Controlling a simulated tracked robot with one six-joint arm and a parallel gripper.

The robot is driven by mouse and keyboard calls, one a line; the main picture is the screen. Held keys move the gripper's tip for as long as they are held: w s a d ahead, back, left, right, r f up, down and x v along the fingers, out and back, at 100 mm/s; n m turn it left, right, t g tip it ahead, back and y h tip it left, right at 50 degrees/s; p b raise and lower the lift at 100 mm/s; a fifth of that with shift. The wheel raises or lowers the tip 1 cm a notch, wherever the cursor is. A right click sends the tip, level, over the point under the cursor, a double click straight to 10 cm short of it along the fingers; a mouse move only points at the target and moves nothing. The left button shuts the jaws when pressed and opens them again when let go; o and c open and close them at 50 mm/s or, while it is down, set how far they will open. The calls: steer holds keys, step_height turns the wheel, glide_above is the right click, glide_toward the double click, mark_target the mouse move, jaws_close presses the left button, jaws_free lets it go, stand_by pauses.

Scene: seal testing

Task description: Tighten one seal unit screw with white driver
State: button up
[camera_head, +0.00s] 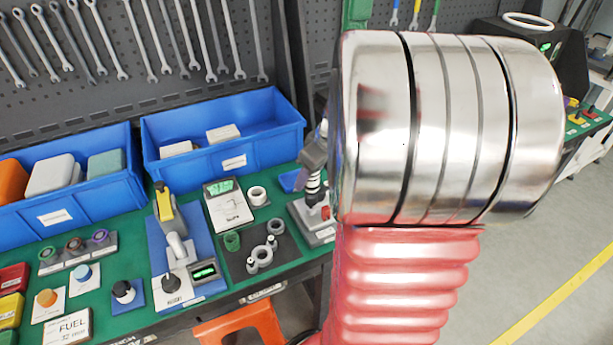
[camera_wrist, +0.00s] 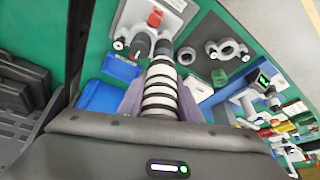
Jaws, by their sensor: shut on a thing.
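My gripper (camera_head: 314,155) shows in the head view, partly hidden behind my arm, above the right end of the green bench. It is shut on a white driver with black bands (camera_wrist: 160,92), held between the fingers in the wrist view. The driver's far end points at a light grey unit with a red block (camera_wrist: 155,18) and a dark knob. That unit also shows in the head view (camera_head: 311,222), below the driver. I cannot tell whether the driver tip touches it.
A dark mat with grey rings (camera_head: 253,258) lies left of the unit. A scale (camera_head: 228,210) and a blue stand with a yellow tool (camera_head: 182,272) are further left. Blue bins (camera_head: 222,165) line the back under hanging wrenches. An orange stool (camera_head: 240,326) stands in front.

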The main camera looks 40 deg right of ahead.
steer(key=shift+f, duration=0.75)
stand_by(3.8)
steer(key=shift+r, duration=2.6)
steer(key=shift+a+f, duration=0.1)
